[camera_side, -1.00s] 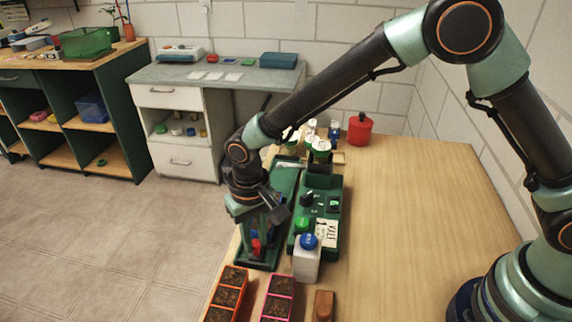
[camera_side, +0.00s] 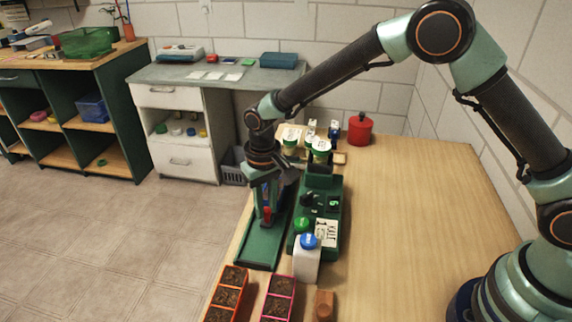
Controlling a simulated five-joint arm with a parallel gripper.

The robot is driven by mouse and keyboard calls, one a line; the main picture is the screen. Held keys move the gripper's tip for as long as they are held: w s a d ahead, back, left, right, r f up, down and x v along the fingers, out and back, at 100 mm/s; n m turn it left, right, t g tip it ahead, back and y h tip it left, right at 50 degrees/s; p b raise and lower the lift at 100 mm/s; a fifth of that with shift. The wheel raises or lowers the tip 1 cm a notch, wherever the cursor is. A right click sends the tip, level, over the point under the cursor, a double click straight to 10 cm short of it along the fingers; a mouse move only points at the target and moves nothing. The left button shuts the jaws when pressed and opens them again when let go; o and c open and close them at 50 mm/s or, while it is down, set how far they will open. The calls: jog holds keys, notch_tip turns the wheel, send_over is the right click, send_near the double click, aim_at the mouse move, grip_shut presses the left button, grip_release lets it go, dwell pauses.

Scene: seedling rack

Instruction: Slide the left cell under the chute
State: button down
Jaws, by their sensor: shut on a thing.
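My gripper (camera_side: 267,215) points down over the long green tray (camera_side: 262,248) and is shut on a small red piece (camera_side: 267,213) low between its fingers. A bit of blue shows just above the red. The red piece is over the tray's middle; whether it touches the tray floor is hard to tell. My gripper hides the tray's far part. At the front left stands an orange-rimmed row of soil cells (camera_side: 213,302), with a pink-rimmed row (camera_side: 293,287) to its right. I cannot make out a chute or which thing is the left cell.
A green block with dark knobs (camera_side: 331,186) lies right of the tray. A white bottle with a blue cap (camera_side: 306,266) stands in front of it. Green-lidded jars (camera_side: 320,155) and a red canister (camera_side: 359,130) stand behind. A wooden block (camera_side: 324,305) lies in front. The table's right side is clear.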

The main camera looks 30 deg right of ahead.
jog(key=shift+r, duration=0.1)
jog(key=c, duration=1)
grip_release()
jog(key=shift+o, duration=0.2)
notch_tip(320, 180, up, 12)
